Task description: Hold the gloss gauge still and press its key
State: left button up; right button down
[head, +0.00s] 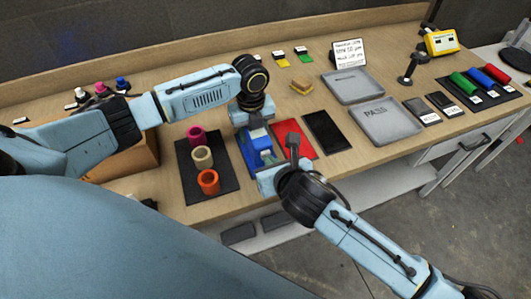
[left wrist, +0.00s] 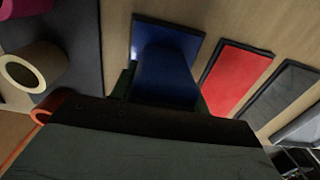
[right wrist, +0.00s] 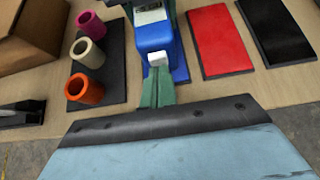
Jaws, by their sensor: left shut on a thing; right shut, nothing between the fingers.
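The gloss gauge (head: 259,153) is a blue block standing on a blue panel, with a pale display on top. In the right wrist view the gauge (right wrist: 153,36) shows a white key (right wrist: 158,59) at its near end. My left gripper (head: 247,122) is shut on the gauge from its far side; the gauge also shows between its fingers in the left wrist view (left wrist: 166,75). My right gripper (right wrist: 158,72) is shut and empty, its fingertips right at the key. I cannot tell whether they touch or press it.
A dark mat (head: 216,182) with magenta, cream and orange cups stands left of the gauge. Red (head: 292,139) and black (head: 325,132) panels lie to its right, then grey trays (head: 386,122). A cardboard box (head: 130,162) stands at the left.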

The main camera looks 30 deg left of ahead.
pick_arm(q)
jog(key=shift+f, duration=0.1)
pick_arm(e)
jog(key=shift+s+d+f, duration=0.1)
jog(key=shift+s+d, duration=1.25)
jog(key=shift+d, duration=0.25)
pick_arm(q)
jog(key=o, duration=1.4)
jog(key=shift+c, duration=0.2)
notch_tip(320, 180, up, 12)
jog(key=shift+r, duration=0.1)
jog(key=shift+s, duration=0.1)
